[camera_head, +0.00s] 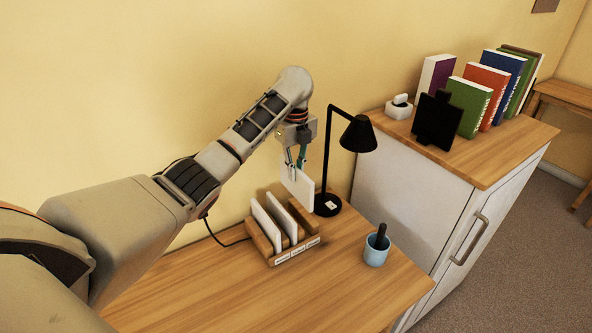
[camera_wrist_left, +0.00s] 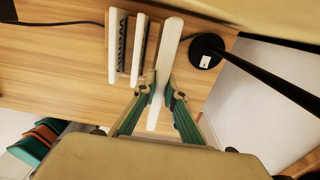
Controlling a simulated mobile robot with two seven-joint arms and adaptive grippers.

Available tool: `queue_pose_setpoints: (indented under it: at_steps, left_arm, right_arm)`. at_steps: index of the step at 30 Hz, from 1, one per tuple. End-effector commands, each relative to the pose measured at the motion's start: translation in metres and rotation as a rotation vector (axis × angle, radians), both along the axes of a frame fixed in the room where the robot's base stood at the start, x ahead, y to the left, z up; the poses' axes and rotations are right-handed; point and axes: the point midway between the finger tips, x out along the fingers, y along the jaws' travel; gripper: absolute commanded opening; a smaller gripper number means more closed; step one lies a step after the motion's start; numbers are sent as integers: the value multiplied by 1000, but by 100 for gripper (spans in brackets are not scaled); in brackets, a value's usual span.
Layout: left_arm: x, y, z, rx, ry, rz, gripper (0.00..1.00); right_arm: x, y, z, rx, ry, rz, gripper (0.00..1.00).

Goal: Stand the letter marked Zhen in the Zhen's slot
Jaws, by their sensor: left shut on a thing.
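My left gripper (camera_head: 294,167) is shut on a white letter (camera_head: 299,187), which also shows between the fingers in the wrist view (camera_wrist_left: 165,70). The letter hangs roughly upright, its lower edge just above the right end of the wooden letter rack (camera_head: 266,243). Two other white letters (camera_head: 267,225) (camera_head: 283,219) stand in the rack's left and middle slots. Small white name labels (camera_head: 283,258) line the rack's front, too small to read. The writing on the held letter is not visible. My right gripper is in neither view.
A black desk lamp (camera_head: 328,205) stands close to the right of the held letter. A blue cup (camera_head: 376,250) with a dark object in it is on the desk at right. The desk front (camera_head: 250,305) is clear. A white cabinet (camera_head: 410,195) with books stands at right.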

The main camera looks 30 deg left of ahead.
Motion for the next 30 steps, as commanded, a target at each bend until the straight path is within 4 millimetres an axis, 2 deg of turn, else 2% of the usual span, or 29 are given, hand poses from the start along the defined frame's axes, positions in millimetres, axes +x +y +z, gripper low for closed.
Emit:
queue_pose_setpoints:
  at_steps: [5,13,30]
  left_arm:
    - [0,0,-15,0,1,0,0]
    - [0,0,-34,1,1,-1,0]
    - [0,0,-76,1,1,0,0]
  right_arm:
    - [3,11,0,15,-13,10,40]
    - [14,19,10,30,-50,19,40]
    - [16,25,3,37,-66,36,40]
